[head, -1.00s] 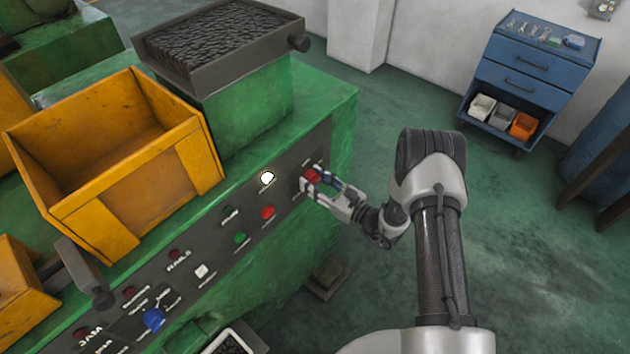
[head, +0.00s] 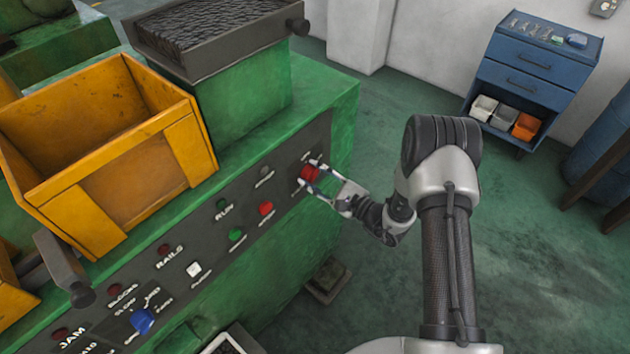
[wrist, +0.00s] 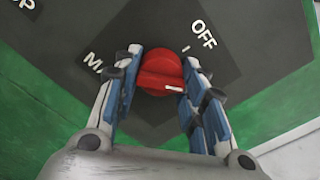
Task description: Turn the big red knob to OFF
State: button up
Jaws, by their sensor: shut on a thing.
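The big red knob (head: 309,173) is at the right end of the green machine's dark control panel. In the wrist view the knob (wrist: 160,68) has a raised grip bar with a white mark near its right end. The OFF label (wrist: 203,33) is above right of the knob, with a small tick beside it. Another label starting "MA" (wrist: 98,63) is at the left, partly hidden by a finger. My gripper (head: 312,179) is shut on the knob, one finger on each side, as the wrist view also shows (wrist: 163,60). The white mark does not line up with the OFF tick.
Left of the knob are an unlit lamp (head: 266,172), a red button (head: 266,208), a green button (head: 236,234) and a blue selector (head: 142,320). A yellow bin (head: 105,160) sits on the machine.

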jog(key=n+b, duration=0.5)
jog(key=n, duration=0.1)
jog(key=shift+f+b, duration=0.15)
jog(key=shift+b, duration=0.15)
jog(key=n+b, duration=0.4)
jog(key=shift+r+n, duration=0.25)
jog(key=shift+n, duration=0.15)
jog(key=o, duration=1.1)
jog(key=shift+d, duration=0.1)
jog(key=v, duration=1.1)
jog(key=shift+s+d, duration=0.3)
